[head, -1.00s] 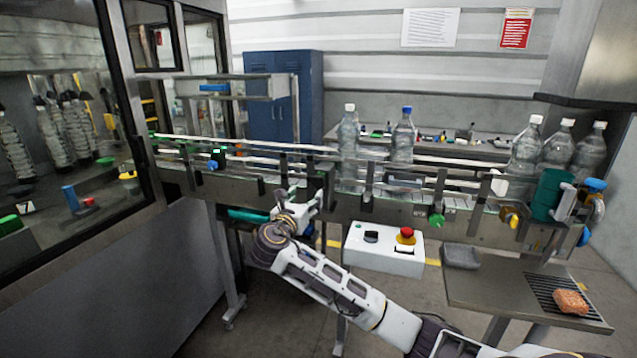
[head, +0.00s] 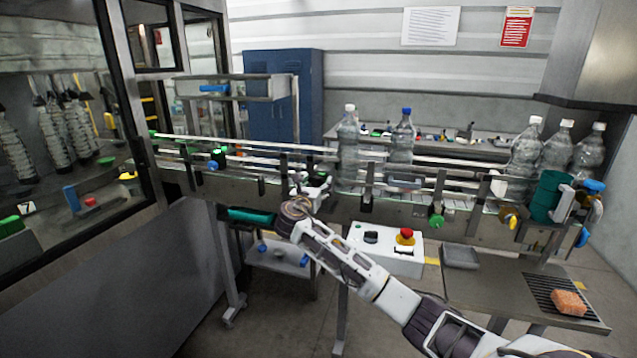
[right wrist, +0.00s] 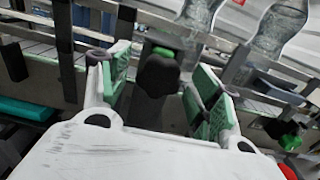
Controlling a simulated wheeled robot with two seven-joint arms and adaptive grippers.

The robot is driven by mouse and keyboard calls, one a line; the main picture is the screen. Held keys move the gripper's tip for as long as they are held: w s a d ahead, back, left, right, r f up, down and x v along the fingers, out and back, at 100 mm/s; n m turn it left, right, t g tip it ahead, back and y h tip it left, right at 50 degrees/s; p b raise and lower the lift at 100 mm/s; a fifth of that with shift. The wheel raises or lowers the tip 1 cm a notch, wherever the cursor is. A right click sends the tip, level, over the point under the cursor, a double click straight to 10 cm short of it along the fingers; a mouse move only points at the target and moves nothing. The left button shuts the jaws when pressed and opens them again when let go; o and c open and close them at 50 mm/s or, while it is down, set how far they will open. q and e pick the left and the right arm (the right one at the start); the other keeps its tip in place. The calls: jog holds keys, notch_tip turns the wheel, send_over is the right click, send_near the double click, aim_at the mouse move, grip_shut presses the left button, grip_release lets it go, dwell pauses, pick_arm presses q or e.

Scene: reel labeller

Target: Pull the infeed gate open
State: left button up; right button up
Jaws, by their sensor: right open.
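My right gripper (head: 312,188) is at the near side of the bottle conveyor (head: 400,208), left of the two bottles standing on it. In the right wrist view the gripper (right wrist: 162,88) is open, with green pads on both fingers. A dark knob (right wrist: 157,74) with a green part above it shows between the open fingers; I cannot tell whether they touch it. It sits at a dark upright bracket on the conveyor side, and I cannot tell for certain whether it belongs to the infeed gate. In the head view my gripper covers this spot. My left gripper is out of view.
A control box (head: 385,250) with a red button stands just right of my forearm. Bottles (head: 402,138) stand on the conveyor, with several more at the right. A side table (head: 490,290) is at the lower right. A glass-fronted cabinet fills the left.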

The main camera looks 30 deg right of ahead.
jog(key=shift+x, duration=1.05)
jog(key=shift+c, duration=0.2)
grip_shut()
